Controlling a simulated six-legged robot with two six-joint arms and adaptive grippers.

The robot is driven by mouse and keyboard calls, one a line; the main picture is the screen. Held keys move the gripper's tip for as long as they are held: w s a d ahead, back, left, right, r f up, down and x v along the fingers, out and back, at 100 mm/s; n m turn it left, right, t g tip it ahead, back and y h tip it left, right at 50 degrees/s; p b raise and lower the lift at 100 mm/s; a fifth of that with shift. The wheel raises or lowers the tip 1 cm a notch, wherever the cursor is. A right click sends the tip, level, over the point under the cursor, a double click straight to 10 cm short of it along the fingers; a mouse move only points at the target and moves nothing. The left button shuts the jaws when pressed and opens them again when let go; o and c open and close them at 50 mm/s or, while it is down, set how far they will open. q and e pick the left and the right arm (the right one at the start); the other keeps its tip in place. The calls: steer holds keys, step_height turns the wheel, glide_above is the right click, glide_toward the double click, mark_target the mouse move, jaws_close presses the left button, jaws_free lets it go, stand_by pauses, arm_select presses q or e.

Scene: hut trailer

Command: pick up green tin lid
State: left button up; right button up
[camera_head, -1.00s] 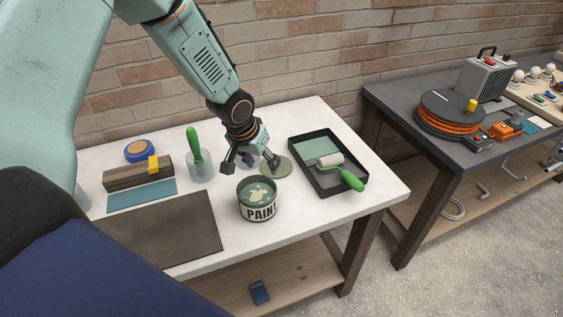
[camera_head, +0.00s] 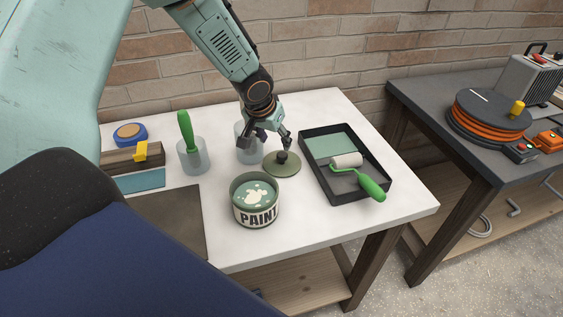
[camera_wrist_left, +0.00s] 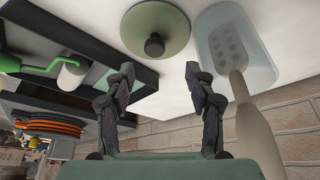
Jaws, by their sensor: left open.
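The green tin lid (camera_head: 275,170) lies flat on the white table, a round olive-green disc with a dark knob, behind and right of the open paint tin (camera_head: 257,214). My left gripper (camera_head: 265,144) is open and empty, its fingers just above and to the left of the lid's knob. In the left wrist view the lid (camera_wrist_left: 174,42) lies beyond the spread fingertips of my left gripper (camera_wrist_left: 160,78), with the knob roughly in line with the gap. The fingers appear clear of the lid. My right gripper is not in view.
A black paint tray (camera_head: 382,160) with a green-handled roller (camera_head: 371,187) stands right of the lid. A clear cup (camera_wrist_left: 262,65) holding a tool stands close to the gripper. Another cup (camera_head: 194,160) with a green-handled tool is further left. A brick wall (camera_head: 330,40) rises behind.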

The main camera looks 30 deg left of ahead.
mark_target(282, 154)
arm_select(q)
steer(key=x, duration=0.3)
steer(key=d+x, duration=0.1)
steer(key=x, duration=0.1)
steer(key=shift+f, duration=0.35)
steer(key=shift+a+f, duration=0.35)
steer(key=shift+f, duration=0.05)
steer(key=shift+w+d, duration=0.35)
steer(key=shift+s+a, duration=0.25)
steer(key=shift+a, duration=0.05)
steer(key=c, duration=0.7)
steer(key=shift+w+d, duration=0.2)
steer(key=shift+d, duration=0.1)
steer(key=c, duration=0.4)
steer(key=shift+a, duration=0.1)
